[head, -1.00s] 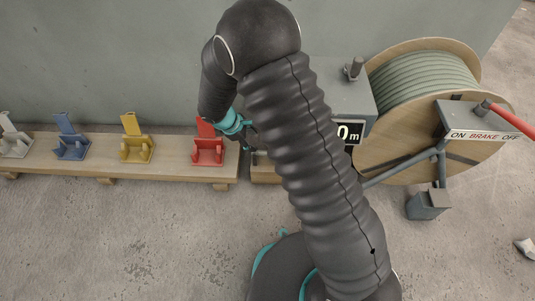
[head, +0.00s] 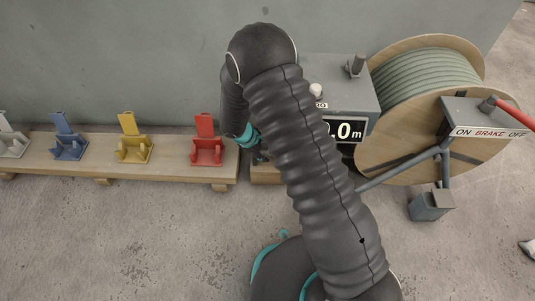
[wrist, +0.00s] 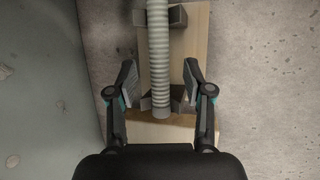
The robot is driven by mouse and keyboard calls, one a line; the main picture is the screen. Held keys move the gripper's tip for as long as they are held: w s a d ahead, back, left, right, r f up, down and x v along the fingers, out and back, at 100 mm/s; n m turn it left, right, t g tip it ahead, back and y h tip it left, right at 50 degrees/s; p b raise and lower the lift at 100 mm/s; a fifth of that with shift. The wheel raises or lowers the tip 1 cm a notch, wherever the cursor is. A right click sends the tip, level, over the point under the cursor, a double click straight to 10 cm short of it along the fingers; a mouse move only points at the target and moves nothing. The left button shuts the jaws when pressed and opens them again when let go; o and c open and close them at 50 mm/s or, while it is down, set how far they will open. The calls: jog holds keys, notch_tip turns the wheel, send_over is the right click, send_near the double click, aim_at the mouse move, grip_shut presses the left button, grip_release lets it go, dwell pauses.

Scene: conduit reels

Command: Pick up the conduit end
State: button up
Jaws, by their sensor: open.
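The conduit end (wrist: 160,98) shows in the wrist view as a grey ribbed tube. It runs down from the top edge, and its tip lies between my gripper's two fingers. My gripper (wrist: 160,82) is open, with one finger on each side of the conduit and a gap to it on both sides. Whether the fingers are level with the conduit in height I cannot tell. In the head view my arm hides the conduit end and most of the gripper. Grey conduit is wound on the wooden reel (head: 393,143) at the right.
A wooden board (wrist: 195,45) with dark brackets lies under the conduit. In the head view, a bench (head: 75,170) carries red (head: 207,152), yellow (head: 134,148), blue (head: 69,147) and white clamps. A grey meter box (head: 340,95) and a brake box (head: 478,115) stand at the right.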

jog(key=shift+f, duration=0.15)
grip_shut()
notch_tip(320, 180, up, 10)
jog(key=p, duration=0.3)
notch_tip(320, 180, up, 12)
jog(key=p, duration=0.7)
send_over(264, 152)
dwell(0.5)
